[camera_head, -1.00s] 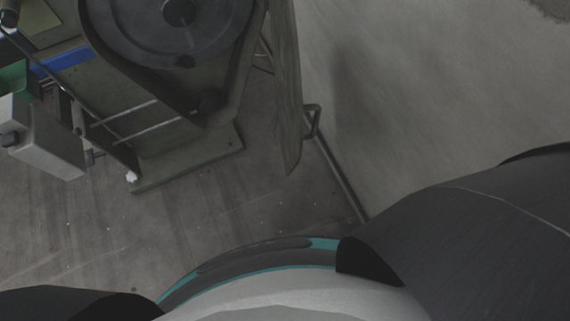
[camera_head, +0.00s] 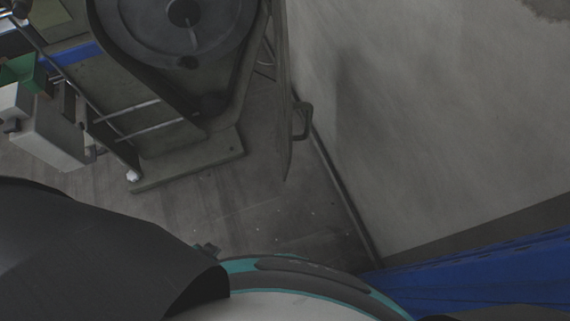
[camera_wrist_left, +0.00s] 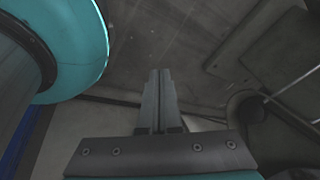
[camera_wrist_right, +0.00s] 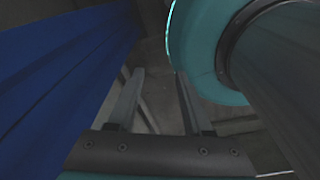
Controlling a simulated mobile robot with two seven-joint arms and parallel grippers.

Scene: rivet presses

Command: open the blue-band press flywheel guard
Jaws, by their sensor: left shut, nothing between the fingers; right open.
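The flywheel guard (camera_head: 283,95) appears as a thin panel, nearly edge-on, standing out at the flywheel's right. A bar handle (camera_head: 304,120) shows on the guard's right face. My left gripper (camera_wrist_left: 160,75) is shut and empty, seen only in its wrist view. My right gripper (camera_wrist_right: 158,78) is open and empty, seen only in its wrist view. Neither touches the guard visibly.
A pale wall or panel (camera_head: 430,120) fills the right of the head view. A blue structure (camera_head: 490,268) lies at lower right, and blue also fills the left of the right wrist view (camera_wrist_right: 60,75). Bare floor (camera_head: 255,195) lies between press and wall.

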